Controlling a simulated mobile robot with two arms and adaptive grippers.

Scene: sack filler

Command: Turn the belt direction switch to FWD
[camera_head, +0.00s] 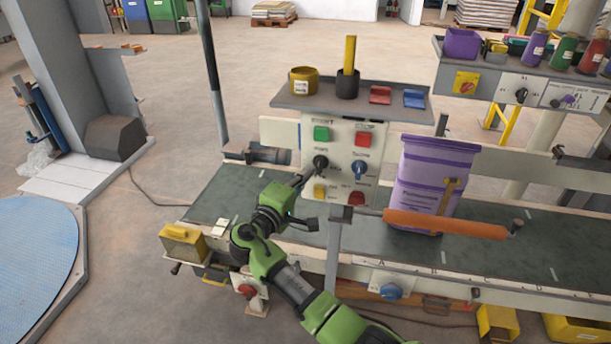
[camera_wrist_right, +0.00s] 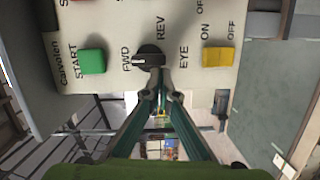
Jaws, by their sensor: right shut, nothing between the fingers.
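The belt direction switch is a black round knob (camera_head: 320,162) on the pale control panel (camera_head: 341,150). In the right wrist view the knob (camera_wrist_right: 149,58) sits between the FWD and REV labels. A pale mark on it points toward FWD. My right gripper (camera_head: 309,174) is just in front of the knob. In the right wrist view its two fingers (camera_wrist_right: 161,76) meet close to the knob's edge, with nothing between them; whether they touch it I cannot tell. My left gripper is not in view.
A green START button (camera_head: 321,134) and a yellow EYE switch (camera_head: 320,191) flank the knob closely. A purple sack (camera_head: 430,180) stands on the belt (camera_head: 485,236), behind an orange bar (camera_head: 440,223).

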